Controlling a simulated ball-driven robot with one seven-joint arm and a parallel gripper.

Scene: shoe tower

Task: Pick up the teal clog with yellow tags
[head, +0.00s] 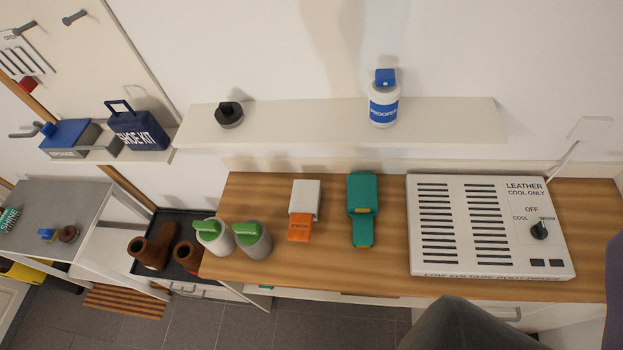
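A teal, blocky item (362,190) lies on the wooden counter (330,272), right of the middle of the head view. It has a wide far end, a narrower near end and a small yellow mark in the middle; this fits the teal clog with yellow tags. Nothing touches it. The fingers of my gripper do not show. A dark grey rounded part at the bottom edge and a purple-grey part at the right edge look like parts of my own body.
A white-and-orange item (304,197) lies just left of the teal one. Two green-capped bottles (252,240) stand at the counter's left end. A slotted white boot dryer (470,230) sits to the right. A wall shelf (300,124) with a blue-and-white bottle (384,105) hangs behind.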

